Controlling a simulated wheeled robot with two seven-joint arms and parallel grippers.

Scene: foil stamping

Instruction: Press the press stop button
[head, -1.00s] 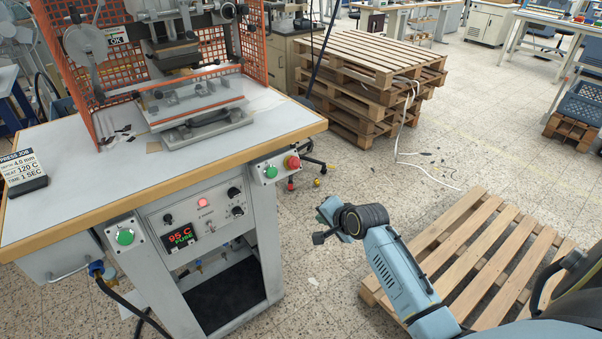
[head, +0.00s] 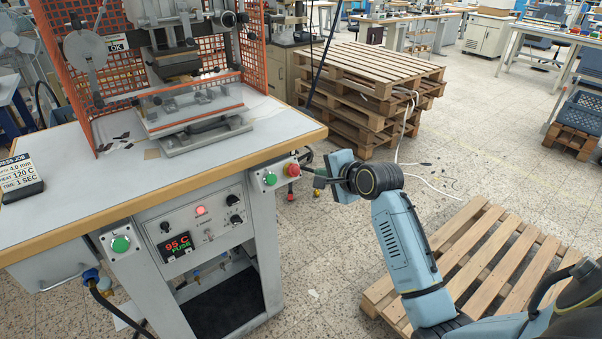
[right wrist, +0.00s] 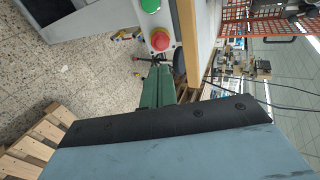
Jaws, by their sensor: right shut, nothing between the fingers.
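The red stop button (head: 294,170) is on a small grey box at the right front corner of the press table, beside a green button (head: 270,179). In the right wrist view the red button (right wrist: 160,40) and the green button (right wrist: 150,5) show near the top. My right gripper (head: 308,170) is shut and empty, just right of the red button and pointing at it. In the right wrist view its fingers (right wrist: 159,66) end close to the red button; I cannot tell whether they touch. My left gripper is not in view.
Another green button (head: 120,244) is on the table's left front, with a control panel (head: 200,225) between. A flat pallet (head: 480,265) lies on the floor below my right arm; stacked pallets (head: 370,85) stand behind.

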